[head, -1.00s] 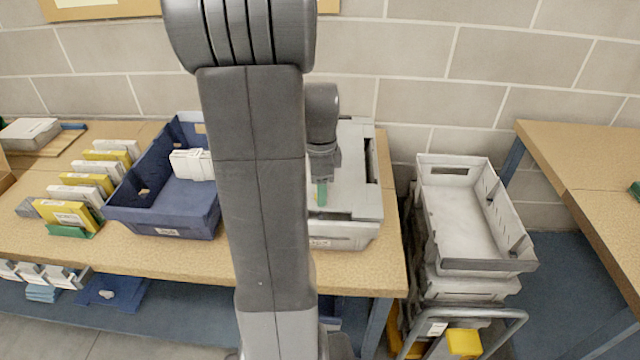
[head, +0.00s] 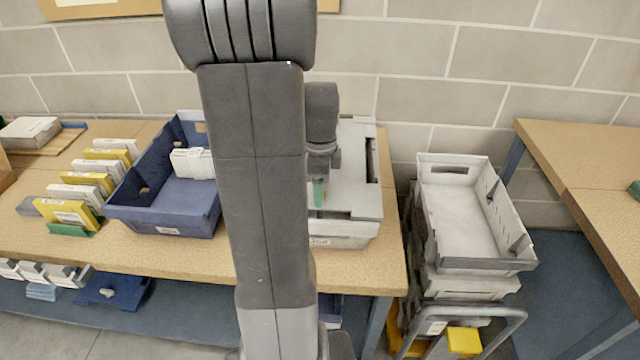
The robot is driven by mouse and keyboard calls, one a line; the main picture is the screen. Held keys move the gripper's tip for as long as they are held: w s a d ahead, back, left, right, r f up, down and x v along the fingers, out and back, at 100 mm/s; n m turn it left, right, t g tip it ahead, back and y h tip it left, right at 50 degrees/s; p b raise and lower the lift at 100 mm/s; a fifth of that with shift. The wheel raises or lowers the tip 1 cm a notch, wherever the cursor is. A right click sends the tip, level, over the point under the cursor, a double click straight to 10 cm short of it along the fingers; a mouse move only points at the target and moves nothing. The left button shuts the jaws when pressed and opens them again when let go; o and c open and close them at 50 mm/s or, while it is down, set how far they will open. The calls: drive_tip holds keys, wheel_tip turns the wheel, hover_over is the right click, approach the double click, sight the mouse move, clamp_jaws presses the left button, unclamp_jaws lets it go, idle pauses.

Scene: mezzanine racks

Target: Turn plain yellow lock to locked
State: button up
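My gripper (head: 318,172) is low over the grey lidded crate (head: 362,205) on the bench, partly hidden behind my own arm. A small green piece (head: 318,192) shows at its lower end, against the crate's lid. I cannot tell whether this piece is held, is part of my gripper or belongs to the crate. The fingers are too small and covered to show their opening. I cannot make out a plain yellow lock in this view; my arm covers the left part of the crate.
A blue crate (head: 160,216) with white boxes (head: 193,163) stands left of my arm. Yellow and white boxes (head: 70,214) stand in a row farther left. Grey crates (head: 470,262) are stacked on a trolley (head: 515,318) at right, between the bench and another table (head: 590,165).

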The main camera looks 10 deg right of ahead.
drive_tip(key=shift+o, duration=0.9)
wheel_tip(320, 180, up, 14)
drive_tip(key=shift+f, duration=0.15)
wheel_tip(320, 180, down, 14)
drive_tip(key=shift+r, duration=0.1)
idle(0.4)
drive_tip(key=shift+r, duration=0.1)
